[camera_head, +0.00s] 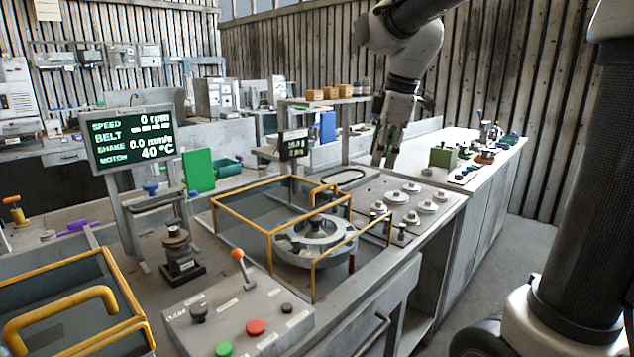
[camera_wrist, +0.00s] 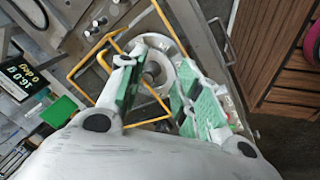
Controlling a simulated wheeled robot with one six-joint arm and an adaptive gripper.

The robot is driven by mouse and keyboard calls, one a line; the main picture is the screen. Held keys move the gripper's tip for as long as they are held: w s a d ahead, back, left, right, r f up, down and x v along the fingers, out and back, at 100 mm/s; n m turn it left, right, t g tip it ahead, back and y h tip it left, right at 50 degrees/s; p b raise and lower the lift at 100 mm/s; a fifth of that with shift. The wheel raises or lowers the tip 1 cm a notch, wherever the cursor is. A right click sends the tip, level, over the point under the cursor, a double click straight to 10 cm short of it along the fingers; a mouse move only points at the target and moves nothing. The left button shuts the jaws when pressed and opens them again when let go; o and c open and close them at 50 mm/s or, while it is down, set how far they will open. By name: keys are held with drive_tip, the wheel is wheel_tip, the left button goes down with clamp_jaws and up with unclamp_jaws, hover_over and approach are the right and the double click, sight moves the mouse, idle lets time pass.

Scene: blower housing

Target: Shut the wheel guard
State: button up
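The wheel guard (camera_head: 268,234) is a yellow-framed box with see-through panels on the bench, around a round grey wheel housing (camera_head: 316,238). A yellow loop like a handle rises at its back right. A lower yellow rail stands at its front right, with a gap between; I cannot tell how far the guard is open. My gripper (camera_head: 384,158) is above and behind the guard, apart from it, pointing down. In the wrist view, its green-padded fingers (camera_wrist: 162,98) are spread and empty, with the housing and yellow frame below them, partly hidden.
A control box (camera_head: 238,314) with buttons and an orange-knobbed lever stands in front. A second yellow-framed box (camera_head: 72,300) with a thick handle is at the left. A display (camera_head: 131,137) stands behind. Several round metal pieces (camera_head: 412,188) sit on a plate to the right.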

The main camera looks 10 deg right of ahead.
sight(324, 186)
drive_tip(key=w+a+f+n+g, duration=0.1)
drive_tip(key=w+a+f+n, duration=0.1)
drive_tip(key=w+a+n, duration=0.45)
drive_tip(key=w+a+f+n, duration=0.2)
drive_tip(key=w+f+n, duration=0.15)
drive_tip(key=w, duration=0.55)
drive_tip(key=f, duration=0.4)
drive_tip(key=w+f, duration=0.1)
drive_tip(key=shift+a+f, duration=0.2)
drive_tip(key=shift+f, duration=0.2)
drive_tip(key=shift+w+f, duration=0.1)
drive_tip(key=shift+f, duration=0.35)
clamp_jaws()
